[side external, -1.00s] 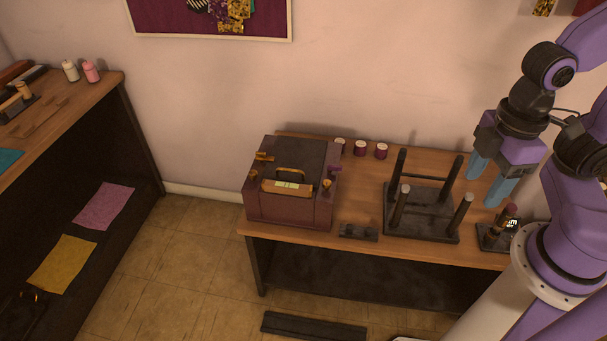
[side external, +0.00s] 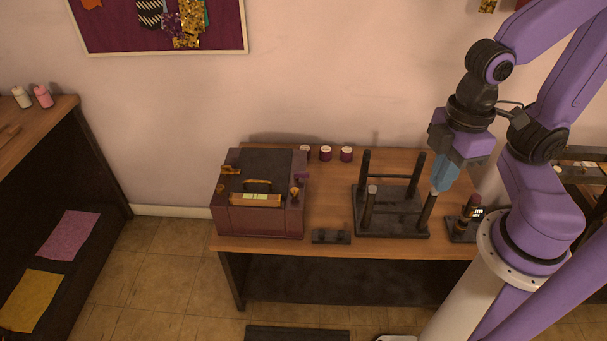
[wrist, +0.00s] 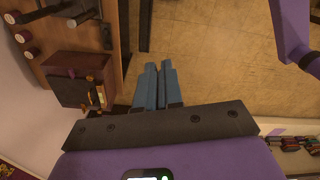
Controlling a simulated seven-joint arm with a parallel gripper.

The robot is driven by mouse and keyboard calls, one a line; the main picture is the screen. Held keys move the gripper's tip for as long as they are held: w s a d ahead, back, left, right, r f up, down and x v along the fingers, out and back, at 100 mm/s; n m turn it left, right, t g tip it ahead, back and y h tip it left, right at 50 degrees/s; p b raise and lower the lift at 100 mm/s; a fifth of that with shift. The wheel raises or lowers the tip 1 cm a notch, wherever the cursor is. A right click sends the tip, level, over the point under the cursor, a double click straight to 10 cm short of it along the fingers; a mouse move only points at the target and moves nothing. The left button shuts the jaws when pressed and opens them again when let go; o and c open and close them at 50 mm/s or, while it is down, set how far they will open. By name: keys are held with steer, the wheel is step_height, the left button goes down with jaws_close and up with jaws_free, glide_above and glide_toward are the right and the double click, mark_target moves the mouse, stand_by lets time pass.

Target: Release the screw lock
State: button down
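A maroon case (side external: 255,222) with a dark top stands at the left end of the wooden table. It has a brass handle bar with a pale label (side external: 256,199), a brass fitting (side external: 231,170) at its left and a small brass knob (side external: 294,191) at its right. I cannot tell for sure which fitting is the screw lock. The case also shows in the wrist view (wrist: 70,80), left of the fingers, with brass parts on it. My gripper (side external: 438,188) is well right of the case, above the table's right part. Its blue fingers (wrist: 159,66) look closed together and empty.
A dark upturned stool-like frame (side external: 390,222) with upright posts stands between case and gripper. A small dark block (side external: 331,237) lies at the table's front edge. Several maroon-and-white jars (side external: 326,154) stand behind. A dark holder with a cylinder (side external: 465,222) is at the right.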

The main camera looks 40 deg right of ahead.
steer(key=w+a+f+m+y, duration=0.1)
steer(key=w+a+f, duration=0.2)
steer(key=w, duration=0.2)
steer(key=w+a+f+y, duration=0.1)
steer(key=w+a+f, duration=0.1)
steer(key=w+a, duration=0.15)
steer(key=m+t+h, duration=0.3)
steer(key=m+t, duration=0.1)
steer(key=t, duration=0.3)
glide_toward(302, 176)
steer(key=shift+s+a+r, duration=0.2)
steer(key=shift+s+r, duration=0.25)
steer(key=shift+s, duration=0.35)
steer(key=shift+s+a+r, duration=0.15)
steer(key=shift+s+r, duration=0.25)
steer(key=shift+s, duration=0.35)
steer(key=x, duration=1)
